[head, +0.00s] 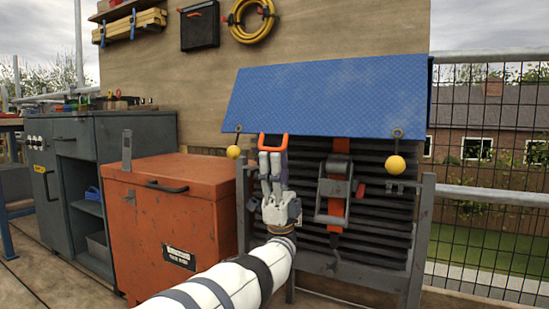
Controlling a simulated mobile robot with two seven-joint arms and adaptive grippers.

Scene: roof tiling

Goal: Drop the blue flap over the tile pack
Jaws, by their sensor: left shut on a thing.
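The blue flap (320,95) lies sloped over the top of the tile pack (375,185). Its front edge hangs at the upper front of the pack, with a yellow ball (396,165) at the right corner and another (233,152) at the left. My left gripper (272,150) is shut on the orange handle (273,136) at the flap's front edge. The dark layered tiles show below the flap. An orange strap with a grey ratchet buckle (334,187) runs down the pack's front. My right gripper is not in view.
An orange metal chest (170,215) stands close left of the pack, beside a grey cabinet (75,180). A grey rack frame (420,240) holds the pack. A mesh fence (490,170) is at the right. A wooden board (330,30) stands behind.

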